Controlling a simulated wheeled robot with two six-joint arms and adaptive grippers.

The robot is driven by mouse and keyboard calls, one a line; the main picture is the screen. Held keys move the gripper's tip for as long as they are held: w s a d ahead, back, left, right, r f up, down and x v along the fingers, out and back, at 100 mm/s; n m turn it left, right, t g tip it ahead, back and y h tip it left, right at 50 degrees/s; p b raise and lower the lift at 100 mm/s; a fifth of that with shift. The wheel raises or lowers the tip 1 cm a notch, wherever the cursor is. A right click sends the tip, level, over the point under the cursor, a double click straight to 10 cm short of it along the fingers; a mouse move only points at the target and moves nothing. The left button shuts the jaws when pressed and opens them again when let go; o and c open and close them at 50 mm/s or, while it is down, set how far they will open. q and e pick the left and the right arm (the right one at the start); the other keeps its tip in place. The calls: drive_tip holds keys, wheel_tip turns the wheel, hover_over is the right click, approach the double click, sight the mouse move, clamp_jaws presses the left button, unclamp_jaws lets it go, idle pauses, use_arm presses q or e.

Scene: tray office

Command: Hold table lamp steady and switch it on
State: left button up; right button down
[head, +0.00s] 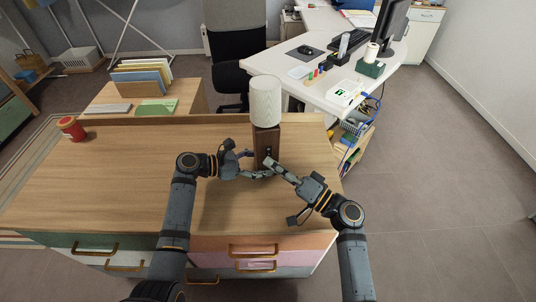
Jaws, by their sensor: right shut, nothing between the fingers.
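The table lamp stands upright near the right back of the wooden cabinet top, with a pale ribbed shade (265,100) and a dark brown block base (266,140). I see no clear glow from the shade. A small dark spot, perhaps the switch, shows on the base's front. My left gripper (254,166) is at the lower left of the base, its fingers spread, one beside the base and one across its front. Whether it grips the base is unclear. My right gripper (269,163) is shut and empty, its tips at the front of the base, touching or very close.
A red jar (71,129) stands at the cabinet top's far left; the wood (120,165) between is clear. Behind are a low table with folders (140,80) and a white desk (310,95) with a monitor and small items. A black chair (235,50) stands between them.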

drive_tip(key=shift+w, duration=0.4)
drive_tip(key=shift+w+a, duration=0.1)
drive_tip(key=shift+w, duration=0.15)
idle(0.4)
drive_tip(key=shift+s, duration=0.15)
drive_tip(key=shift+s, duration=0.55)
drive_tip(key=s, duration=0.3)
drive_tip(key=s+d, duration=0.1)
drive_tip(key=s, duration=0.1)
drive_tip(key=shift+r, duration=0.35)
use_arm(q)
drive_tip(key=o, duration=0.9)
